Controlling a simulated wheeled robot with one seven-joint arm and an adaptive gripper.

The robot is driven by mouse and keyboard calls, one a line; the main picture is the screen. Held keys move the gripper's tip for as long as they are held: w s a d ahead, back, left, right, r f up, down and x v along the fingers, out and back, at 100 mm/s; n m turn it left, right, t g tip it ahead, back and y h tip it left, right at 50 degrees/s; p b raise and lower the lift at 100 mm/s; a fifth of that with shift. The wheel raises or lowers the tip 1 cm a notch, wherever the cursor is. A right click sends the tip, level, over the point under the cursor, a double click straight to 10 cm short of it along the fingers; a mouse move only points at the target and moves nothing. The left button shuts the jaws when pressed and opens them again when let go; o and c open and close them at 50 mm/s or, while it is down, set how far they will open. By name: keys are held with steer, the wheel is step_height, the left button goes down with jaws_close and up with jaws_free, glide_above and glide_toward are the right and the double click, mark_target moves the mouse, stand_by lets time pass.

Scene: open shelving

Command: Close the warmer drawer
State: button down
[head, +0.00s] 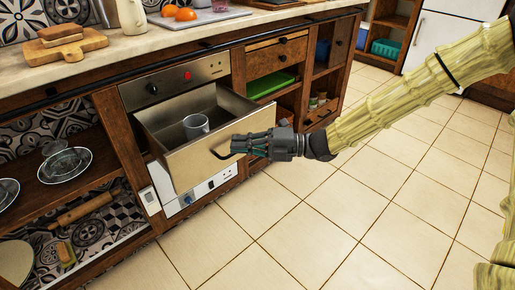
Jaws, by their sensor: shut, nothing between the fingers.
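The warmer drawer (196,158) is pulled out from the steel unit under the counter, with its inside showing. A white-grey cup (196,126) stands inside it. The drawer front has a dark curved handle (220,155) near its right part. My gripper (240,146) comes in from the right and is shut and empty. Its fingertips are at the right part of the drawer front, close to the handle. I cannot tell whether they touch it.
The steel panel (178,82) with a knob and a red button is above the drawer. Open shelves with glass dishes (66,164) are on the left. A wooden drawer (276,57) and shelves are on the right. The tiled floor (300,220) in front is clear.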

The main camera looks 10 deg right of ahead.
mark_target(211, 136)
steer(key=shift+w+a+b, duration=0.35)
steer(key=shift+w+a, duration=0.35)
steer(key=shift+w, duration=0.15)
steer(key=shift+w+a+b, duration=0.35)
steer(key=shift+w+a, duration=0.3)
steer(key=shift+w, duration=0.2)
steer(key=shift+w, duration=0.1)
